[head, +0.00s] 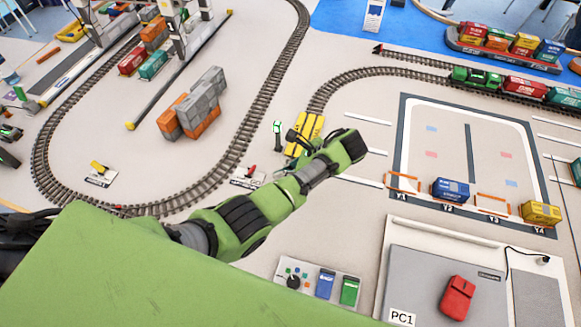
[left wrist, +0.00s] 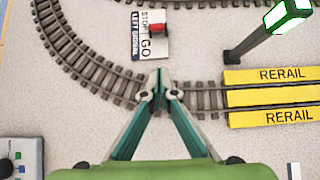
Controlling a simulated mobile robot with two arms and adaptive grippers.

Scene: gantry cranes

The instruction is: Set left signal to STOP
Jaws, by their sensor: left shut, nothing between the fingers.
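The left signal's plate (head: 240,182), labelled STOP and GO, lies beside the track. It also shows at the top of the left wrist view (left wrist: 136,48). Its small red lever (left wrist: 158,29) sits at the plate's edge; it also shows in the head view (head: 250,171). I cannot tell its setting for sure. My left gripper (left wrist: 159,84) is shut and empty. In the wrist view its fingertips appear over the track, below the plate and apart from the lever. In the head view my left gripper (head: 290,168) is partly hidden by my arm. My right gripper is out of view.
A signal post with a green head (left wrist: 288,16) stands near the yellow RERAIL blocks (left wrist: 270,96). A second signal plate (head: 98,180) with a yellow lever is at the left. A control box with a knob (head: 293,281) is at the front. Stacked containers (head: 195,105) stand behind.

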